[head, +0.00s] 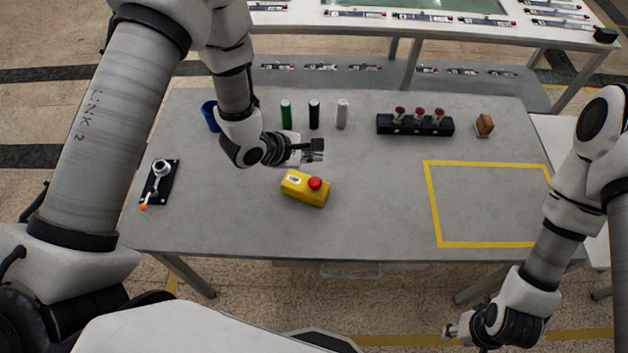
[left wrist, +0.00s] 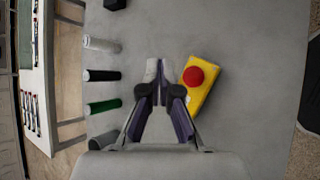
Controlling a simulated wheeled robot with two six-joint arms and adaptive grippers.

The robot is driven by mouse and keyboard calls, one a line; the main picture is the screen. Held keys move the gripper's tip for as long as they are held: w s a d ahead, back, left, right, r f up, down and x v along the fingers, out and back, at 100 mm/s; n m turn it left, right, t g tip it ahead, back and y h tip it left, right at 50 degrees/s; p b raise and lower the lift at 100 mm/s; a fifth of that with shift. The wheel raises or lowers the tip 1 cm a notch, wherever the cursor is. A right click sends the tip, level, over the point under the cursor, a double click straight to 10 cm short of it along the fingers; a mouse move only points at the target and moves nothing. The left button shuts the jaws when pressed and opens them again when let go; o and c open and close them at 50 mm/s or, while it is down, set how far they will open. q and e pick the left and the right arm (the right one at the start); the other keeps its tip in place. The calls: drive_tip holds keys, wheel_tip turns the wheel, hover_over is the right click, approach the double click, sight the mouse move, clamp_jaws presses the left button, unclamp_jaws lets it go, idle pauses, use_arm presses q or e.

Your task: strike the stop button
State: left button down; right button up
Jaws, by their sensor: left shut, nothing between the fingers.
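The stop button is a red mushroom head (head: 315,183) on a yellow box (head: 298,188) that lies on the grey table, left of its middle. In the left wrist view the red button (left wrist: 193,76) and yellow box (left wrist: 203,88) are just right of the fingertips. My left gripper (head: 318,150) is shut and empty, behind and above the box in the head view, apart from the button. Its closed fingers (left wrist: 158,72) also show in the left wrist view. My right gripper (head: 449,330) is in front of the table at the lower right, small; its finger opening is unclear.
Green (head: 286,113), black (head: 314,113) and white (head: 342,113) cylinders stand behind my left gripper. A black rack (head: 414,125) with red-topped parts and a brown block (head: 485,124) are at the back right. A lever device (head: 160,182) is at left. The yellow-taped area (head: 487,204) is empty.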

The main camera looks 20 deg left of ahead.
sight(313, 183)
use_arm(q)
wheel_tip(313, 183, down, 8)
drive_tip(key=b, duration=0.6)
drive_tip(key=shift+r+b, duration=0.1)
drive_tip(key=shift+b, duration=0.3)
drive_tip(key=shift+f, duration=0.2)
idle(0.5)
drive_tip(key=shift+f, duration=0.45)
drive_tip(key=shift+f, duration=0.45)
idle(0.7)
drive_tip(key=shift+r+p, duration=0.75)
drive_tip(key=shift+r, duration=0.2)
